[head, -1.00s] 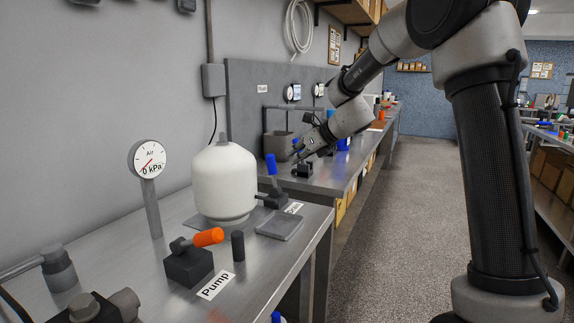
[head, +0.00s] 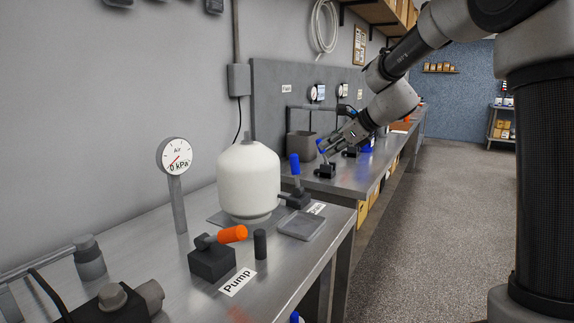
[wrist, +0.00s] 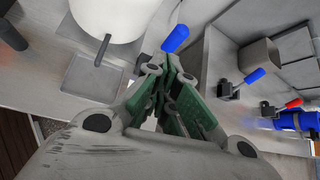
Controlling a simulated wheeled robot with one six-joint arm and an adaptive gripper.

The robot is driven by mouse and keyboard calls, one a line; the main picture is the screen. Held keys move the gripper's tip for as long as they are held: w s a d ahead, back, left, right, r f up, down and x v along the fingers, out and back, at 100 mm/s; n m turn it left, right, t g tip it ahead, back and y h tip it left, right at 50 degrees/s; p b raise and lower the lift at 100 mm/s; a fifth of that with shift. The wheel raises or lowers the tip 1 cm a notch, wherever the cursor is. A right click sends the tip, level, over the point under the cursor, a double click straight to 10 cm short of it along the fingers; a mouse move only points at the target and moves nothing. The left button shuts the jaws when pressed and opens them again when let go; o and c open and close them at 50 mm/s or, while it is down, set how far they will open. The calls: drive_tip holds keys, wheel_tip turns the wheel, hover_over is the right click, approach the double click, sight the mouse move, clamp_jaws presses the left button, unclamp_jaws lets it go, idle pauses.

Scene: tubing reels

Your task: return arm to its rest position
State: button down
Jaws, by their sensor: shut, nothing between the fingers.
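My gripper (head: 328,148) shows in the head view at the end of my arm, which reaches in from the upper right. It hangs over the far bench near a blue-handled valve (head: 325,166). In the wrist view my gripper (wrist: 172,62) has its green-padded fingers together, with nothing visible between them. A blue handle (wrist: 175,39) shows just beyond the fingertips there; I cannot tell whether they touch it.
The near bench (head: 150,255) carries a white tank (head: 248,180), an air gauge reading 0 kPa (head: 174,157), an orange-handled pump lever (head: 232,234) and a blue-handled valve (head: 295,165). A grey bin (head: 300,146) stands on the far bench. The aisle floor (head: 430,210) is clear.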

drive_tip(key=s+d+f+n+g+h, duration=0.1)
drive_tip(key=s+d+f+n+g, duration=0.15)
drive_tip(key=s+n, duration=0.5)
drive_tip(key=s+d+f+n+g+h, duration=0.2)
drive_tip(key=s+d+f+n, duration=0.2)
drive_tip(key=s+n, duration=0.3)
drive_tip(key=s+d+r+n+h, duration=0.1)
drive_tip(key=s+d+n, duration=0.3)
drive_tip(key=s, duration=0.8)
drive_tip(key=s+d+r+n+t+h, duration=0.1)
drive_tip(key=s+d+n+h, duration=0.2)
drive_tip(key=s, duration=0.9)
drive_tip(key=shift+s+d+n, duration=0.25)
drive_tip(key=shift+d+n, duration=0.8)
drive_tip(key=shift+d, duration=0.7)
drive_tip(key=shift+r, duration=0.1)
